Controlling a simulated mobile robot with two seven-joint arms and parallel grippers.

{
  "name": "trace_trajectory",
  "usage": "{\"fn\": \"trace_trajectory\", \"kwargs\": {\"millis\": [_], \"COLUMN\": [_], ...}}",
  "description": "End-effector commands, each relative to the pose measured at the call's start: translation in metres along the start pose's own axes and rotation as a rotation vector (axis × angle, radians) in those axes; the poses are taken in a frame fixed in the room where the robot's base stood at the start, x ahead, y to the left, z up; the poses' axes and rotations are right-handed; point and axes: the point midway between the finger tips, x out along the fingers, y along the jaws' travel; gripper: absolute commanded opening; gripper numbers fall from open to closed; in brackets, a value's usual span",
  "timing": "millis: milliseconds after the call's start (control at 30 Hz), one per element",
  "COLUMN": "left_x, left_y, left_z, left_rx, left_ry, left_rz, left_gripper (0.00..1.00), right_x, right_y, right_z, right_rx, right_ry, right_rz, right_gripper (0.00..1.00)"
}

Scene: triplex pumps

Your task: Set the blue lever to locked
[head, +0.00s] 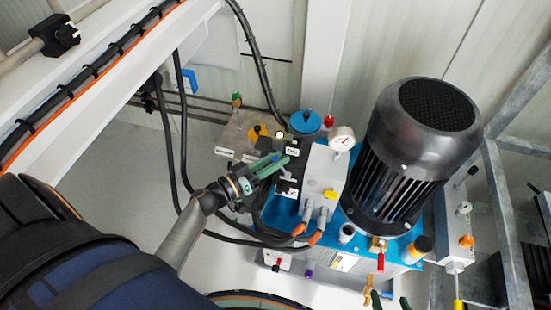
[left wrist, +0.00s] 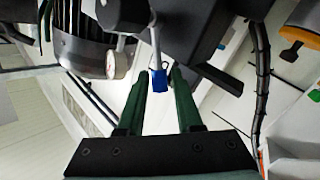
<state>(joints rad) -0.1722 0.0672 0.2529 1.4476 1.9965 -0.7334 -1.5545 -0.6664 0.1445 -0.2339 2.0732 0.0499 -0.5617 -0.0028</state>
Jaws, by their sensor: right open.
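The blue lever (left wrist: 158,82) shows in the left wrist view, hanging below a grey rod, between or just beyond my left fingertips. Small gaps seem to show on both sides of it; I cannot tell whether a finger touches it. My left gripper (head: 279,162) is open, its green fingers pointing at the dark valve block (head: 294,187) in the head view. In that view the lever is not clearly seen at the fingertips. My right gripper (head: 390,303) shows only dark green fingertips at the bottom edge, open and apart.
A large black motor (head: 410,150) stands right of the valve block. A pressure gauge (head: 341,138) and a blue cap (head: 305,121) are close to my left fingers. Black hoses (head: 176,130) run at the left. A red-handled valve (head: 380,261) sits in front.

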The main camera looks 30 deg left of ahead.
Motion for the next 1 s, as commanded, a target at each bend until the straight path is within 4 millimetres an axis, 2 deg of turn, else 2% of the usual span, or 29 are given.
{"fn": "trace_trajectory", "kwargs": {"millis": [200, 500, 1000], "left_x": [0.0001, -0.0001, -0.0003], "left_y": [0.0000, 0.0001, 0.0001], "left_z": [0.0001, 0.0001, 0.0002], "left_rx": [0.000, 0.000, 0.000], "left_ry": [0.000, 0.000, 0.000], "left_rz": [0.000, 0.000, 0.000], "left_gripper": [0.33, 0.00, 0.00], "right_x": [0.0006, 0.0005, -0.0007], "right_y": [0.0002, 0.0005, 0.0026], "right_z": [-0.0042, -0.0046, -0.0014], "right_rx": [-0.002, -0.004, -0.012], "right_ry": [0.009, 0.009, 0.002], "right_rz": [0.000, 0.000, 0.002], "right_gripper": [0.72, 0.72, 0.72]}}
